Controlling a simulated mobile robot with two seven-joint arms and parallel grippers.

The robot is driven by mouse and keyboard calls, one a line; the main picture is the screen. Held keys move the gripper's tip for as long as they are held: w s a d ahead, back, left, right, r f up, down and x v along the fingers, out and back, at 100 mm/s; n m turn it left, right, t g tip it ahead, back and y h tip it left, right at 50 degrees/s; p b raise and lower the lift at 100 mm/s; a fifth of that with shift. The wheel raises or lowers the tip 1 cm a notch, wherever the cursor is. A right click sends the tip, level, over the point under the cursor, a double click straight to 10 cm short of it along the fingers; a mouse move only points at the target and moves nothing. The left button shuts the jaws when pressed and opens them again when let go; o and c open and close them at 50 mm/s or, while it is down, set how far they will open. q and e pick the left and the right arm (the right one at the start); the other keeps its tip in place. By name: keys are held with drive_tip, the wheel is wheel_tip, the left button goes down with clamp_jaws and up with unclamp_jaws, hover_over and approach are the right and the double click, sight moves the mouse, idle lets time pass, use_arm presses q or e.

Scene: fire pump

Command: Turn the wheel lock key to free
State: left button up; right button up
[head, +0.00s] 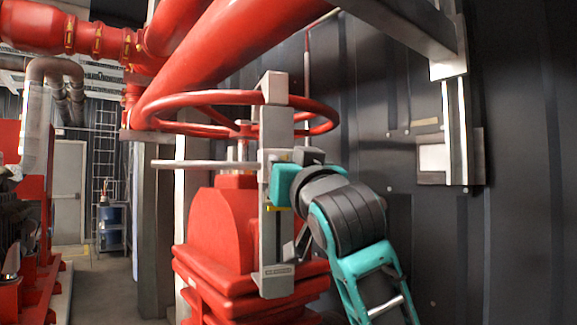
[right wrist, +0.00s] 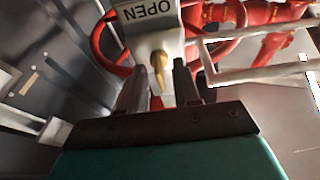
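The red handwheel (head: 325,112) of the valve is at the upper middle of the head view. A grey upright lock bracket (head: 273,235) stands in front of it. In the right wrist view, a pale lock housing (right wrist: 143,36) carries an upside-down OPEN label. A brass-coloured key (right wrist: 159,68) sticks out below the label. My right gripper (right wrist: 158,75) is open, with one finger on each side of the key and gaps visible between. In the head view my right arm reaches the bracket from the right, and the fingertips and key are hidden. My left gripper is not in view.
A thick red pipe (head: 215,55) runs above the wheel, and the red valve body (head: 218,230) stands below it. A dark corrugated wall (head: 430,240) is close on the right. A pale bar (head: 200,164) juts left from the bracket. Open floor (head: 105,285) lies at left.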

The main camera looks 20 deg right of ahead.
drive_tip(key=shift+s+f, duration=0.1)
use_arm(q)
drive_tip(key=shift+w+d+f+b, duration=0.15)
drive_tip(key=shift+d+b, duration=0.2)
drive_tip(key=shift+b, duration=0.3)
use_arm(e)
drive_tip(key=v, duration=1.2)
drive_tip(key=shift+s, duration=0.35)
drive_tip(key=shift+f, duration=0.1)
